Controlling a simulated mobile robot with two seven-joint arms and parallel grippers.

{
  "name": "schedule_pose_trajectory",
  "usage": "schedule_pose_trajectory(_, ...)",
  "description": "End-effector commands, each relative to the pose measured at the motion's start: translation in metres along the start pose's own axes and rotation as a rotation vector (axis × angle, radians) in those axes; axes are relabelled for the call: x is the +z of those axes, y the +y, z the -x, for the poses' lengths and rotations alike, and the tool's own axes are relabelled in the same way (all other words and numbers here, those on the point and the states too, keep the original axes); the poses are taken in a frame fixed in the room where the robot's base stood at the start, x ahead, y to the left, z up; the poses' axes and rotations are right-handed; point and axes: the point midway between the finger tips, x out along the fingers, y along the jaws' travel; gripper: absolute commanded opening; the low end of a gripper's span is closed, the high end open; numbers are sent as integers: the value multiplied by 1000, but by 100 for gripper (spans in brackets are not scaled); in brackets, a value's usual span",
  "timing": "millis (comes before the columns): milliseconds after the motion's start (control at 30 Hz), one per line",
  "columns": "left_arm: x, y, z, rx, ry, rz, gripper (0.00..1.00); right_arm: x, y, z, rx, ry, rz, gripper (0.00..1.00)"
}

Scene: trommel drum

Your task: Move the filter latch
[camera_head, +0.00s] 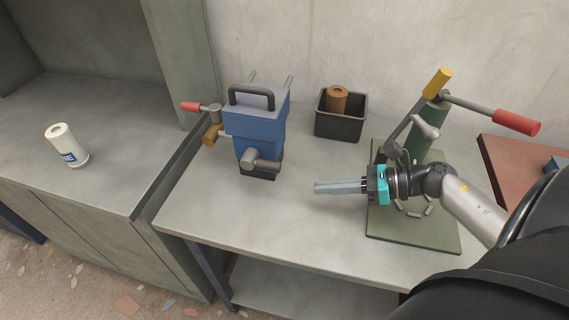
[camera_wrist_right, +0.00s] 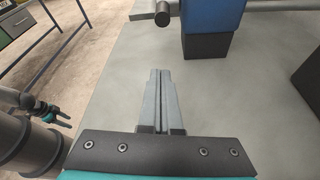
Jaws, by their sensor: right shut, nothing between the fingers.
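A blue machine (camera_head: 257,125) with a black top handle stands upright on the table. A red-tipped lever (camera_head: 192,107) and a brownish-yellow knob (camera_head: 212,134) are on its left side, and a grey cylinder (camera_head: 262,160) sticks out in front. I cannot tell which part is the filter latch. My right gripper (camera_head: 318,187) is shut and empty, pointing left, right of the machine and apart from it. In the right wrist view its fingers (camera_wrist_right: 160,75) are together over bare table, with the blue machine (camera_wrist_right: 212,15) ahead. A small teal-and-black part at that view's left may be my left gripper.
A green stand (camera_head: 430,130) with yellow and red handles rises from a green plate (camera_head: 400,238) behind my right arm. A dark bin (camera_head: 340,124) holds a brown roll (camera_head: 337,97). The table's front middle is clear.

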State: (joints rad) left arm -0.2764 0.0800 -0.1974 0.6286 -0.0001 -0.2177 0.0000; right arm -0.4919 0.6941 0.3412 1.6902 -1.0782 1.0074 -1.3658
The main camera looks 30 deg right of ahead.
Motion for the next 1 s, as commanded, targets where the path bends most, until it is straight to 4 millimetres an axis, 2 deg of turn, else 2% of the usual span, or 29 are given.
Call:
schedule_pose_trajectory(167, 24, 4, 2, 5, -36, 0, 60, 1, 1, -18, 4, -2, 1, 0)
schedule_pose_trajectory(300, 33, 5, 2, 7, -53, -1, 60, 2, 0, -44, 3, -4, 0, 0)
schedule_pose_trajectory(600, 25, 4, 2, 6, -41, -3, 60, 3, 1, -101, 2, -5, -2, 0)
schedule_pose_trajectory(800, 16, 3, 14, 5, -26, -4, 60, 31, 1, -89, 2, -2, -1, 0)
schedule_pose_trajectory(1000, 16, 4, 17, 6, -26, -4, 60, 39, 1, -86, 1, -1, -3, 0)
